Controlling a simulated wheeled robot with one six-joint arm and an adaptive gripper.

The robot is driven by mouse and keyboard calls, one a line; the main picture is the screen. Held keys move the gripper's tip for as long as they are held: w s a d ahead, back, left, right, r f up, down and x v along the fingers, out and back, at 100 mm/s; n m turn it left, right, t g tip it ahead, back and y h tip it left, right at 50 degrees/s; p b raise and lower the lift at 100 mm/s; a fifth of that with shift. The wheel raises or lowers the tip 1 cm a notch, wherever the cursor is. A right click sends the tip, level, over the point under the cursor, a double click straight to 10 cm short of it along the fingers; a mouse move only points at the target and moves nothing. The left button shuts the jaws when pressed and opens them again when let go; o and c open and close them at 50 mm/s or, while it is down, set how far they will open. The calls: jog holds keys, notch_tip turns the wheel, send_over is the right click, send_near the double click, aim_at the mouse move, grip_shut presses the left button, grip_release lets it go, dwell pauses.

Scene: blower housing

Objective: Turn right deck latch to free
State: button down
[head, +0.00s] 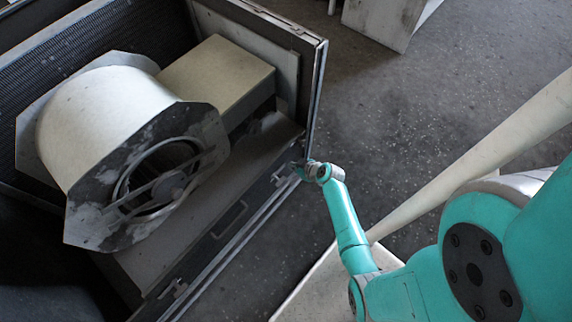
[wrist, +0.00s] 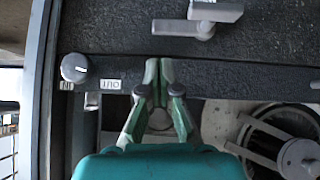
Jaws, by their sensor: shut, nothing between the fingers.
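A grey latch with a flat lever (wrist: 184,27) sits on the dark deck edge, at the top of the wrist view. In the head view the right deck latch (head: 280,179) is small, near the right end of the deck's front edge. My gripper (wrist: 158,64) is shut and empty, its fingertips just below the latch in the wrist view and apart from it in the picture. In the head view my gripper (head: 303,169) is at the cabinet's right corner, mostly hidden by my wrist.
A round grey knob (wrist: 75,67) stands left of the fingers beside in/out labels. The blower (head: 110,130) sits inside the open cabinet. A deck handle (head: 229,219) and another latch (head: 174,288) lie along the front. The cabinet's side panel (head: 317,95) rises close by.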

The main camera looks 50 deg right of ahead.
aim_at(284, 165)
jog(key=shift+x, duration=2.95)
jog(key=shift+d+f+y, duration=0.25)
jog(key=shift+f+y, duration=0.15)
jog(key=shift+f, duration=0.2)
jog(key=shift+f+m, duration=0.1)
jog(key=shift+m, duration=0.2)
